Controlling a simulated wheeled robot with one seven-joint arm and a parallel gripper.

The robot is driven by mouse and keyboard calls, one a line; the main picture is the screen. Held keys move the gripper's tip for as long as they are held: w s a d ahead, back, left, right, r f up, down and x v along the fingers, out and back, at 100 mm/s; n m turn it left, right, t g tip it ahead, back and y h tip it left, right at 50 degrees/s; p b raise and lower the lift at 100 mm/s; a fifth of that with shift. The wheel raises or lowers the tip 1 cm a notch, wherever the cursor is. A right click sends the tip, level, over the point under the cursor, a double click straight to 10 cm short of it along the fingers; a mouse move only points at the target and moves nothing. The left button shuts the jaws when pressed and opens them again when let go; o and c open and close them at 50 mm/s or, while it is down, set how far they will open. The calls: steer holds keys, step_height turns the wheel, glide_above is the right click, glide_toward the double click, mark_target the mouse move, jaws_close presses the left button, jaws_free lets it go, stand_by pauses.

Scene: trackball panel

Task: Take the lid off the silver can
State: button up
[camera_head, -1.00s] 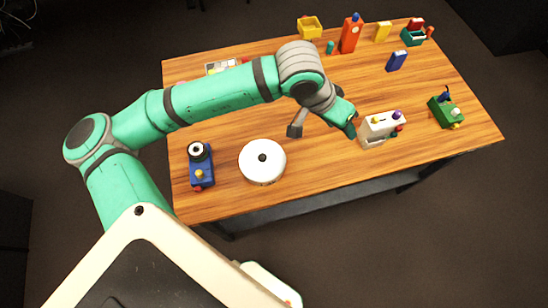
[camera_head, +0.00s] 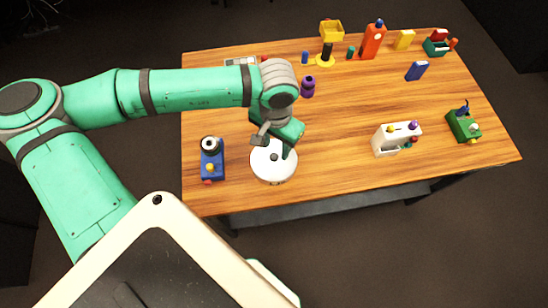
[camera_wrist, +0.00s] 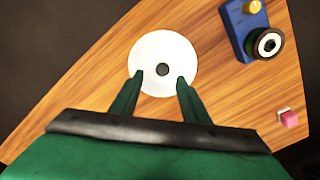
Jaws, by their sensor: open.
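The can (camera_head: 275,178) stands near the table's front edge, seen from above as a round white-topped shape. Its lid (camera_head: 262,165) is on top, white and round with a dark knob (camera_head: 274,157) in the middle. My gripper (camera_head: 270,148) is over the lid. In the wrist view, the two open green fingers (camera_wrist: 158,82) reach over the near part of the lid (camera_wrist: 163,48), on either side of the knob (camera_wrist: 162,69) and slightly short of it. The can's side is mostly hidden in the wrist view.
A blue block device (camera_head: 212,162) with a black-and-white dial stands left of the can. A white panel (camera_head: 395,138) with coloured knobs and a green one (camera_head: 463,125) stand to the right. Purple, yellow and orange things line the back. The table's middle (camera_head: 345,110) is clear.

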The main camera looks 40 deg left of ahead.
mark_target(274, 156)
steer(key=shift+s+a+f, duration=0.1)
steer(key=shift+a+f, duration=0.05)
steer(key=shift+f, duration=1.2)
steer(key=shift+a+f, duration=0.1)
steer(key=shift+f, duration=1.2)
jaws_close()
